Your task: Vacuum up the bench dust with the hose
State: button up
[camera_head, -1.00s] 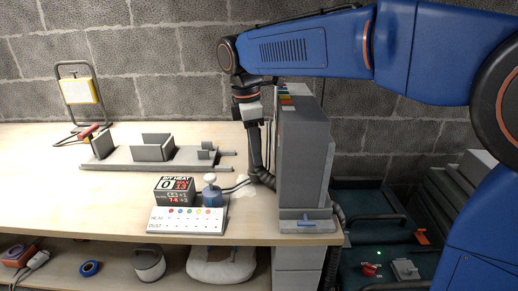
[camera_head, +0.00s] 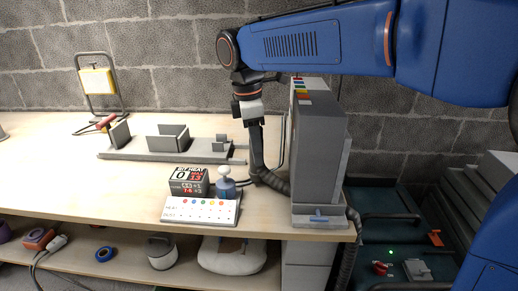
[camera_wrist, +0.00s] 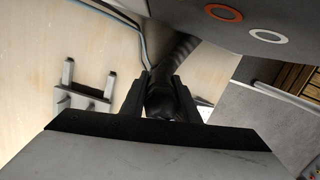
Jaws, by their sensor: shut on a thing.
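My gripper (camera_head: 256,124) is shut on the black ribbed hose (camera_head: 276,181), over the bench (camera_head: 130,188) just left of the tall grey cabinet. The held end hangs nearly upright and reaches down close to the bench top; I cannot tell whether it touches. The hose bends right, toward the cabinet's foot. In the wrist view, the two dark fingers of my gripper (camera_wrist: 160,95) flank the hose (camera_wrist: 182,50). I cannot make out bench dust clearly now; a small pale patch (camera_wrist: 205,108) beside the fingers may be dust or something else.
The tall grey cabinet (camera_head: 318,160) stands close right of the hose. A blue-based knob (camera_head: 226,187), a black display box (camera_head: 188,181) and a white card (camera_head: 200,211) sit in front. A grey fixture (camera_head: 170,150) lies behind left. The bench's left side is mostly clear.

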jog(key=shift+w, duration=0.1)
dwell(0.5)
jog(key=w, duration=0.4)
jog(key=shift+w, duration=0.35)
dwell(0.3)
dwell(0.4)
notch_tip(320, 180, up, 6)
dwell(0.7)
dwell(0.5)
